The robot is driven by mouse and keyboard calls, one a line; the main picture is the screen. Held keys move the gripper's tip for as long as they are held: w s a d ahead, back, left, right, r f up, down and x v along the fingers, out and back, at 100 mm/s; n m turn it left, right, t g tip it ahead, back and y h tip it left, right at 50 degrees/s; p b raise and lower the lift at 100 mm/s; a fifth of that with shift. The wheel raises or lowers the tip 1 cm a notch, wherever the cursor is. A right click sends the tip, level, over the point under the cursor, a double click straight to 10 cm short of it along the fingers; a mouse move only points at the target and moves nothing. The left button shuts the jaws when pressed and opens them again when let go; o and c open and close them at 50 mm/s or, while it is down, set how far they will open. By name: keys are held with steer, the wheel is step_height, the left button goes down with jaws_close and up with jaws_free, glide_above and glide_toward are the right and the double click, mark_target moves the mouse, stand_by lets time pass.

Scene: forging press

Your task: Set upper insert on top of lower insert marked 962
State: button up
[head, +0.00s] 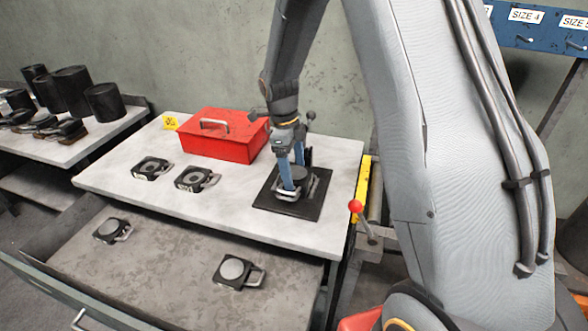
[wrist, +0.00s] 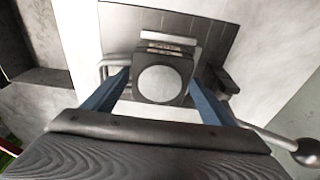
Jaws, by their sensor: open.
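A dark insert with a round grey disc on top (wrist: 163,85) sits over the black mat (head: 262,196) at the right of the table. It looks stacked on another insert (head: 287,195), with pale handles at the sides, but the join is mostly hidden. My gripper (wrist: 160,80) is open, its blue fingers on either side of the disc-topped insert, with gaps visible. In the head view my gripper (head: 295,182) reaches down over the mat. Two more inserts, a left one (head: 151,168) and a right one (head: 197,179), lie on the table. Their numbers are unreadable.
A red toolbox (head: 213,135) stands behind the table inserts, beside a small yellow sign (head: 171,122). The open drawer (head: 165,262) in front holds two disc-topped inserts, left (head: 112,230) and right (head: 238,270). A red-knobbed lever (head: 356,207) stands right of the table.

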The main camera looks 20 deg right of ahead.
steer(key=shift+r+p, duration=0.3)
steer(key=shift+r, duration=0.25)
step_height(320, 180, up, 12)
steer(key=w+a+b, duration=0.1)
steer(key=b, duration=0.3)
steer(key=shift+a, duration=0.25)
steer(key=shift+f, duration=0.15)
